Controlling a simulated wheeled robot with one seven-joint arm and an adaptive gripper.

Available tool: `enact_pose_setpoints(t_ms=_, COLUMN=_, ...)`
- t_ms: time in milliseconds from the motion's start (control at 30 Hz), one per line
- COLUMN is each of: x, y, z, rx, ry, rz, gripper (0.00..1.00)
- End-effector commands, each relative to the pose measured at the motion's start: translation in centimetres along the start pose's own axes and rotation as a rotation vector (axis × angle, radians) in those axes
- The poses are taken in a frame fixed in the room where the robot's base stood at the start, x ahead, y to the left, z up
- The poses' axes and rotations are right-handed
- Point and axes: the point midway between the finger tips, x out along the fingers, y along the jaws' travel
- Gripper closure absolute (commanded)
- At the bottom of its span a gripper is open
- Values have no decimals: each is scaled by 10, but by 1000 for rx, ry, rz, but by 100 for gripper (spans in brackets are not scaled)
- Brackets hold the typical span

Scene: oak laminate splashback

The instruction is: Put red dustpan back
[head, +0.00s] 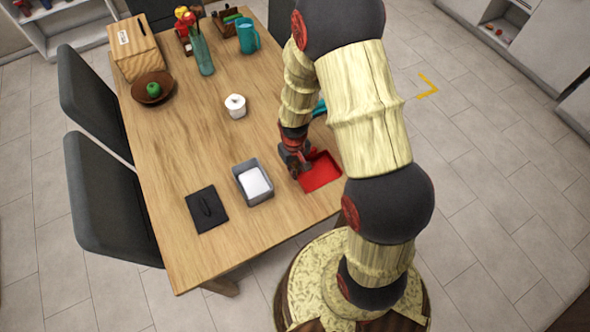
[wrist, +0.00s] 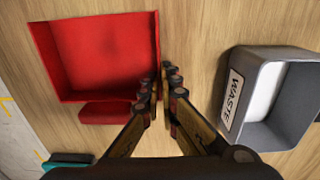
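The red dustpan (head: 322,175) lies on the table near its right edge, partly hidden by my arm. In the wrist view the dustpan (wrist: 100,50) fills the upper left, its open tray facing the camera and its short red handle part below it. My gripper (head: 295,165) is low over the table at the dustpan's left side. In the wrist view its fingers (wrist: 160,82) are apart, with a narrow gap between the tips. The dustpan's right wall ends close to this gap; I cannot tell whether the fingers touch it. Nothing is clearly held.
A grey bin (wrist: 275,95) labelled WASTE stands right of the fingers; it also shows in the head view (head: 242,186). A black pad (head: 207,220) lies left of it. A white lidded pot (head: 236,106), a bowl (head: 146,96) with a green apple and a teal jug (head: 247,38) stand farther back.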

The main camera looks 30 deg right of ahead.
Motion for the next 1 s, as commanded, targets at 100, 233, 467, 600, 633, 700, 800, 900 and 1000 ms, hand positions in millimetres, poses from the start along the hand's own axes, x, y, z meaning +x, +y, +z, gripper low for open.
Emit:
enact_pose_setpoints(t_ms=100, x=1, y=0, z=0, rx=0, ry=0, rz=0, gripper=93)
enact_pose_setpoints(t_ms=233, x=1, y=0, z=0, rx=0, ry=0, rz=0, gripper=86)
enact_pose_setpoints(t_ms=467, x=1, y=0, z=0, rx=0, ry=0, rz=0, gripper=77)
enact_pose_setpoints(t_ms=600, x=1, y=0, z=0, rx=0, ry=0, rz=0, gripper=77)
enact_pose_setpoints(t_ms=633, x=1, y=0, z=0, rx=0, ry=0, rz=0, gripper=77)
enact_pose_setpoints(t_ms=700, x=-1, y=0, z=0, rx=0, ry=0, rz=0, gripper=77)
enact_pose_setpoints(t_ms=800, x=-9, y=0, z=-1, rx=0, ry=1, rz=0, gripper=77)
enact_pose_setpoints(t_ms=900, x=-25, y=0, z=-1, rx=1, ry=4, rz=0, gripper=77)
enact_pose_setpoints(t_ms=1000, x=-46, y=0, z=-1, rx=1, ry=5, rz=0, gripper=77)
